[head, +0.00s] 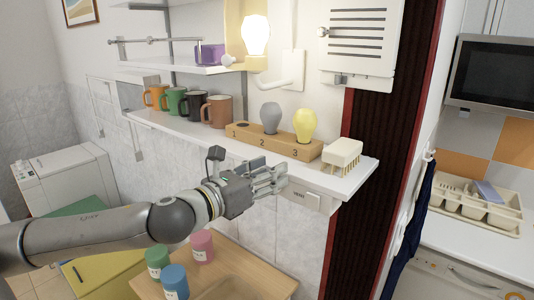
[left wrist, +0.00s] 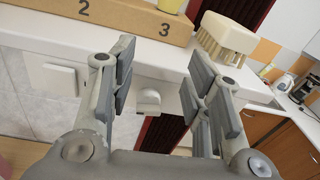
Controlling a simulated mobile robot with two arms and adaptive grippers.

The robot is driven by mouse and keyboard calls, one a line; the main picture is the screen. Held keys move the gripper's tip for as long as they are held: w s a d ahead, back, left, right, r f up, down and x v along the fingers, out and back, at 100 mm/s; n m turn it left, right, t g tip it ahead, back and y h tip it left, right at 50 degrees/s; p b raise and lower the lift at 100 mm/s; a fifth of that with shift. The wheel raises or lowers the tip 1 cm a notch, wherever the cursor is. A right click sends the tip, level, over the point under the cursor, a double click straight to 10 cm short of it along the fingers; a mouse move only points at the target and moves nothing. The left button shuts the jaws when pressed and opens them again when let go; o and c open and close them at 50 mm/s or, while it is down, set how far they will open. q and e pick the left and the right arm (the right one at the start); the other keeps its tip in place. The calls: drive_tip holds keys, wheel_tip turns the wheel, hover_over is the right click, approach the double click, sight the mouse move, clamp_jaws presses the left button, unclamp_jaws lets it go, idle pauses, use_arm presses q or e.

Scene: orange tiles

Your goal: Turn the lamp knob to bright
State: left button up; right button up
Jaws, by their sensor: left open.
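A lit lamp bulb (head: 256,36) glows on the wall above the shelf in the head view. In the left wrist view a small pale rounded knob (left wrist: 148,100) sits below the shelf edge, between my spread fingers and beyond them. In the head view I cannot make out the knob; my gripper may cover it. My left gripper (head: 277,177) is open and empty just in front of the shelf edge. Its two fingers also show in the left wrist view (left wrist: 164,66), apart from the knob. My right gripper is not in view.
The shelf (head: 345,183) carries several mugs (head: 190,106), a numbered wooden block (head: 275,140) with grey and yellow bulbs, and a brush (head: 342,155). A white square plate (left wrist: 60,79) is on the wall left of the knob. Coloured jars (head: 174,278) stand on the table below.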

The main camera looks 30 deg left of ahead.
use_arm(q)
drive_tip(key=shift+r, duration=2.6)
